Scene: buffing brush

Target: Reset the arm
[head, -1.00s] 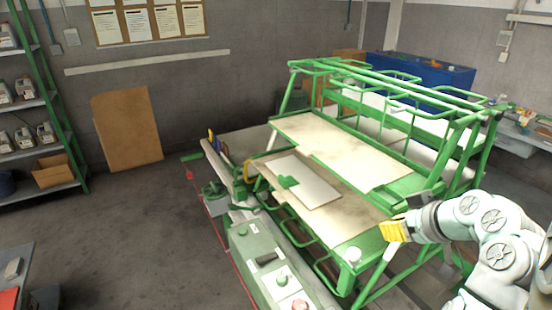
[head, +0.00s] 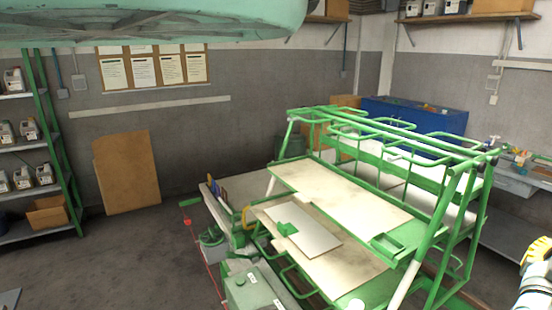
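My arm shows in the head view. The yellow piece is cut off by the picture edge. My gripper's fingers cannot be made out, so whether it is open or shut does not show. No held object can be made out.
A green-framed workbench (head: 385,265) with pale boards stands at centre right. A grey-green control box (head: 255,288) is at its front left. A green shelf rack (head: 60,160) stands far left, and a blue bin (head: 415,113) at the back.

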